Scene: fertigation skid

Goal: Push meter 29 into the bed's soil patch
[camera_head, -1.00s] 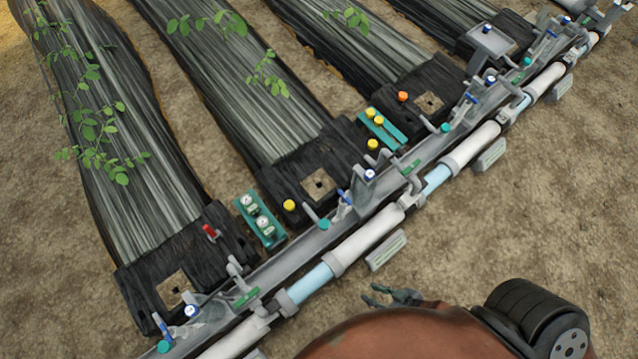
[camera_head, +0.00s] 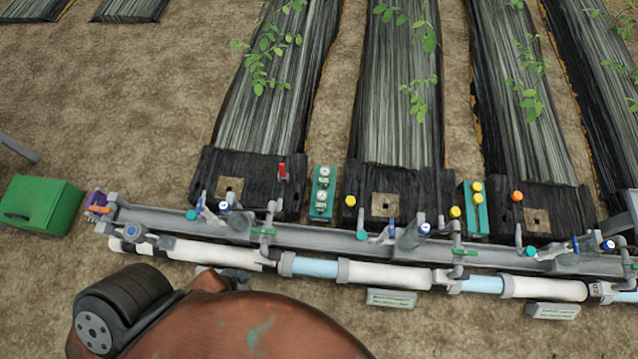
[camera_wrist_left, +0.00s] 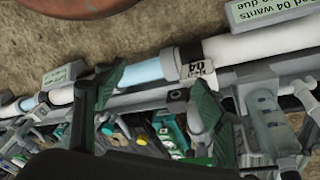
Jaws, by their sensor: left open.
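Two round white dials, one above the other, sit in a teal tray (camera_head: 319,214) between two beds. Their numbers are too small to read, so I cannot tell which is meter 29. Tan square soil patches show at the bed ends: a left one (camera_head: 229,186), a middle one (camera_head: 385,205) and a right one (camera_head: 537,220). My right gripper is not in view.
A grey rail (camera_head: 330,238) with valves and a white-and-blue pipe (camera_head: 395,275) run across in front of the beds. A second teal tray (camera_head: 474,212) holds yellow-capped items. A green box (camera_head: 42,203) sits left.

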